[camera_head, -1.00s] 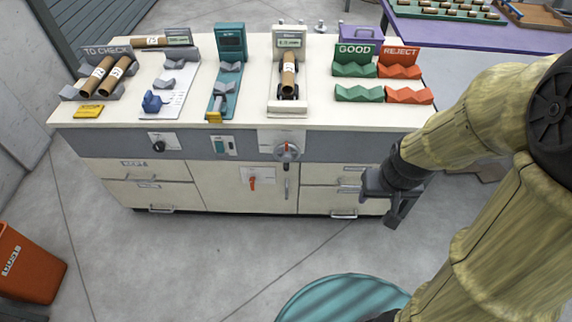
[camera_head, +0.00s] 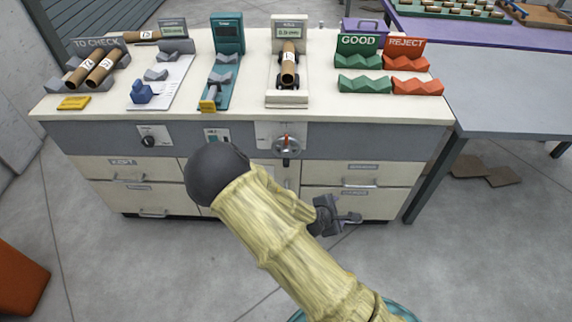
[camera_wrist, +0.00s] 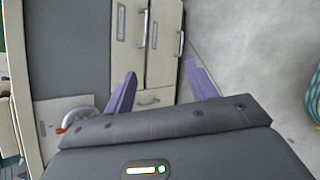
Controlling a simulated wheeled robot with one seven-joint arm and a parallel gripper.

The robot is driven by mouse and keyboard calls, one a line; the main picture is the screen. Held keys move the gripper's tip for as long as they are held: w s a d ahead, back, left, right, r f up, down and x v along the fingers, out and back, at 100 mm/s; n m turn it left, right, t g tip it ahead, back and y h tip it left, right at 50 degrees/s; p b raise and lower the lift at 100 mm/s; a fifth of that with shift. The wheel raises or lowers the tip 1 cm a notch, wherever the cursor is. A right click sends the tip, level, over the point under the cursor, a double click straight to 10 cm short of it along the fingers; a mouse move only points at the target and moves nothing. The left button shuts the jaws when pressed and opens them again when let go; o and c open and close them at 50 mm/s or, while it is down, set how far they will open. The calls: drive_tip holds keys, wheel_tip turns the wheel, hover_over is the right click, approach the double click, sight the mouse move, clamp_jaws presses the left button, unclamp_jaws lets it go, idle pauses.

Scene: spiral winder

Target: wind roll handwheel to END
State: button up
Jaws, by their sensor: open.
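The roll handwheel (camera_head: 287,146) is a grey round wheel with a red mark at its top, on the front panel of the bench. It sits below the station where a brown tube (camera_head: 289,62) rests on dark rollers, under a small display. My gripper (camera_head: 338,216) is in front of the cabinet, below and right of the handwheel and apart from it. In the wrist view the purple fingers of my gripper (camera_wrist: 161,88) are spread with nothing between them. The handwheel (camera_wrist: 82,116) shows there at lower left, partly hidden by the gripper body.
Cabinet drawers (camera_head: 350,172) with protruding handles lie under the front panel. A black knob (camera_head: 149,141) and a switch plate (camera_head: 212,136) are left of the handwheel. Green GOOD (camera_head: 359,62) and red REJECT (camera_head: 405,60) racks stand on the bench. The floor in front is open.

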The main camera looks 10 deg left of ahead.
drive_tip(key=w+a+n+t+y+b, duration=0.1)
drive_tip(key=a+n+t+y+b, duration=0.2)
drive_tip(key=a+n+t, duration=0.2)
drive_tip(key=w+a+f+n+t+y+b, duration=0.1)
drive_tip(key=w+a+n+t+y+b, duration=0.1)
drive_tip(key=a+n, duration=0.9)
drive_tip(key=n+t+y+b, duration=0.1)
drive_tip(key=n+t+y, duration=0.1)
drive_tip(key=n, duration=0.2)
drive_tip(key=shift+a+f+t, duration=0.15)
drive_tip(key=shift+f+t, duration=0.15)
drive_tip(key=shift+t, duration=0.1)
